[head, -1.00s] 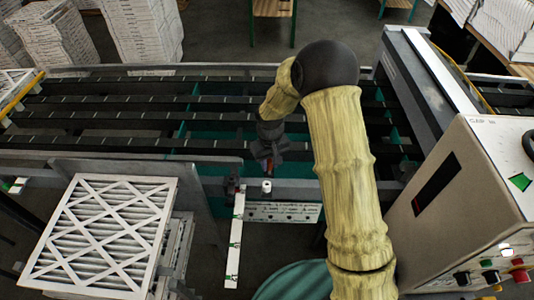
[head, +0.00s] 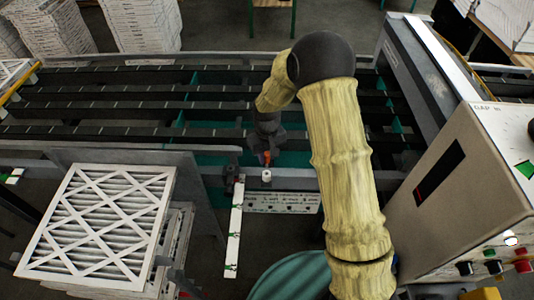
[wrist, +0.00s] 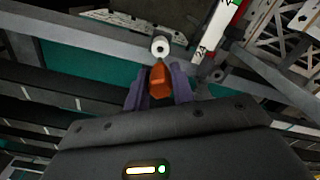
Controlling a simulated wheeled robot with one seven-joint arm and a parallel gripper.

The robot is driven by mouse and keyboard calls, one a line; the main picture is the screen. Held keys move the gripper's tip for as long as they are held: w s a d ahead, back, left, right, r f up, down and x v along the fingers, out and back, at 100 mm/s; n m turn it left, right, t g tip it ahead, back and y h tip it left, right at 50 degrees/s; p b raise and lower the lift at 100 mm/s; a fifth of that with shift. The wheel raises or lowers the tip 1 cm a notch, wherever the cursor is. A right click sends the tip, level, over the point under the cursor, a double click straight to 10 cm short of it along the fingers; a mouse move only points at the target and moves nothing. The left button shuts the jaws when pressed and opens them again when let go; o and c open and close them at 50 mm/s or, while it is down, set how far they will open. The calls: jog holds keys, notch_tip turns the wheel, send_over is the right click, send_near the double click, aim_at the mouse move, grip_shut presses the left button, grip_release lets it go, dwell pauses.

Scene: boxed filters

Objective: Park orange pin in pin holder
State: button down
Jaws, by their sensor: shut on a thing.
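The orange pin (wrist: 160,80) is held between the two dark fingers of my gripper (wrist: 158,88) in the wrist view. In the head view my gripper (head: 266,156) is at the near edge of the conveyor, with a bit of orange showing at its tip. The pin holder looks to be the small white ring-shaped cylinder (wrist: 160,46) with a dark hole, fixed at the grey rail. It also shows in the head view as a white cylinder (head: 266,176) just below the gripper. The pin's tip is close to it; I cannot tell whether they touch.
A grey rail (head: 300,183) runs along the conveyor's near side. A white strip with green marks (head: 234,235) hangs beside the holder. A stack of white framed filters (head: 98,222) stands at left, and a control box (head: 455,200) at right.

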jog(key=shift+f+b, duration=0.7)
jog(key=shift+f, duration=0.6)
jog(key=shift+s+a, duration=0.1)
jog(key=shift+f+b, duration=1.55)
jog(key=shift+f, duration=0.65)
dwell(1.1)
jog(key=c, duration=1.1)
grip_release()
